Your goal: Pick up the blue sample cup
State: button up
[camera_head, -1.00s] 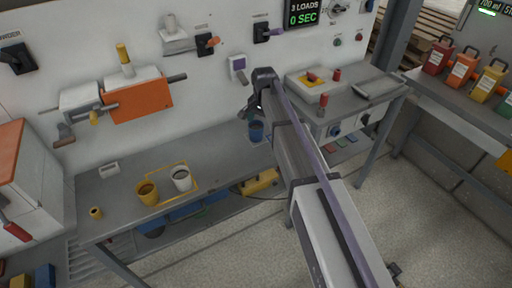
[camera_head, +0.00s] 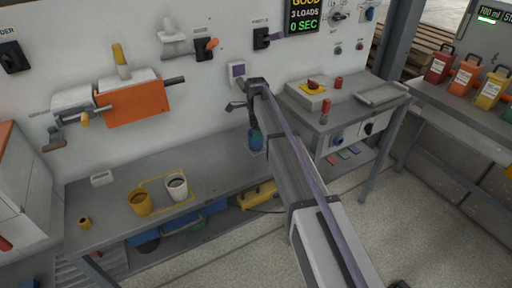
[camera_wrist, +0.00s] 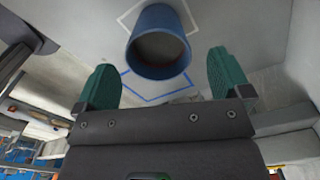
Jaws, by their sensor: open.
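The blue sample cup (camera_head: 256,141) stands on the grey bench near its right end, partly hidden by my arm. In the wrist view, the open-topped blue cup (camera_wrist: 135,54) appears just beyond the fingertips and between their lines. My gripper (camera_head: 253,122) is above or beside the cup in the head view, largely hidden by my wrist. In the wrist view, my gripper (camera_wrist: 162,72) is open, with a green finger on each side and nothing held. I cannot tell whether a finger touches the cup.
A yellow cup (camera_head: 141,203) and a white cup (camera_head: 177,188) stand at a yellow outline on the bench (camera_head: 222,172). A blue outline (camera_wrist: 146,93) marks the surface by the blue cup. The panel wall rises behind; a higher side table (camera_head: 352,108) is to the right.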

notch_tip(320, 180, down, 5)
jog(key=b, duration=0.5)
jog(key=shift+s+f, duration=0.1)
jog(key=shift+f, duration=0.1)
jog(key=shift+r, duration=0.25)
jog(key=c, duration=1.1)
jog(key=shift+o, duration=0.2)
